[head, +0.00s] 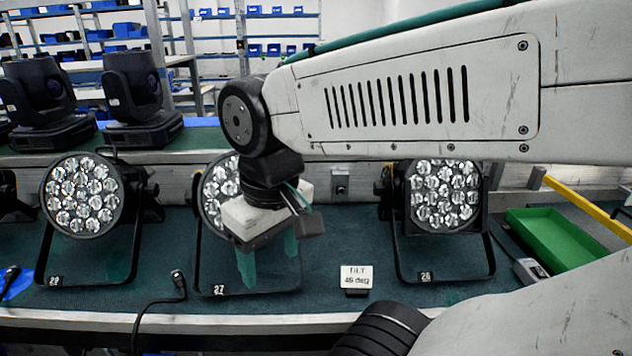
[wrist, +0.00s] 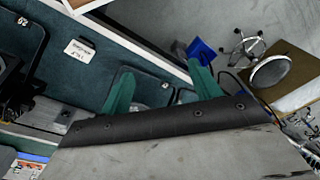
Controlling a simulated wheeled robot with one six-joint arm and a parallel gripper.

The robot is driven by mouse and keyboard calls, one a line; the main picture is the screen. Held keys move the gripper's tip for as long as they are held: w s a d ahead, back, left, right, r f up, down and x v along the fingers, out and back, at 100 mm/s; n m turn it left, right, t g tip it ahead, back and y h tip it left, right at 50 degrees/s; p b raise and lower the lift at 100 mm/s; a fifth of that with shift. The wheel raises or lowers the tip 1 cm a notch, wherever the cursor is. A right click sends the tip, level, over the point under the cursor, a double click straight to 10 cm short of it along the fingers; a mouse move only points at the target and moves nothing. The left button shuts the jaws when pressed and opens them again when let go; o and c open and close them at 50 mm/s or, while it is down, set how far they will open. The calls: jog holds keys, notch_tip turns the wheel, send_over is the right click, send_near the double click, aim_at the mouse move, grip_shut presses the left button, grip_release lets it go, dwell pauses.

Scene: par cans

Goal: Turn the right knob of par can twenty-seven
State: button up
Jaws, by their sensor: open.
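Par can twenty-seven (head: 213,196) is the middle one of three lit-looking lamps on the bench in the head view. It has a round face of clear lenses and a black floor bracket with a "27" tag (head: 219,290). Its right side, where the right knob would be, is hidden behind my wrist and gripper. My gripper (head: 268,262) hangs in front of the lamp's right half, green fingers pointing down, apart and empty. In the wrist view my gripper (wrist: 160,70) also shows open, with part of the lamp's bracket (wrist: 121,70) behind the fingers.
Par can 26 (head: 442,197) stands to the right and another par can (head: 82,195) to the left. A "TILT 45 deg" sign (head: 356,277) stands between 27 and 26. A cable (head: 160,302) hangs over the bench's front edge. A green tray (head: 560,238) lies far right.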

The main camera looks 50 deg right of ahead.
jog(key=w+d+f+m+t+y, duration=0.1)
jog(key=w+d+f+m, duration=0.2)
jog(key=w+d+m, duration=0.75)
jog(key=w+d+f+m+t, duration=0.3)
jog(key=d+m, duration=0.4)
jog(key=d, duration=0.9)
jog(key=w+d+f+m+y, duration=0.1)
jog(key=w+d+f+m, duration=0.1)
jog(key=w+d+m, duration=0.9)
jog(key=f, duration=0.2)
jog(key=f+n, duration=0.1)
jog(key=f, duration=0.1)
jog(key=d+f+n, duration=0.1)
jog(key=f, duration=0.2)
jog(key=shift+w, duration=0.2)
jog(key=c, duration=1)
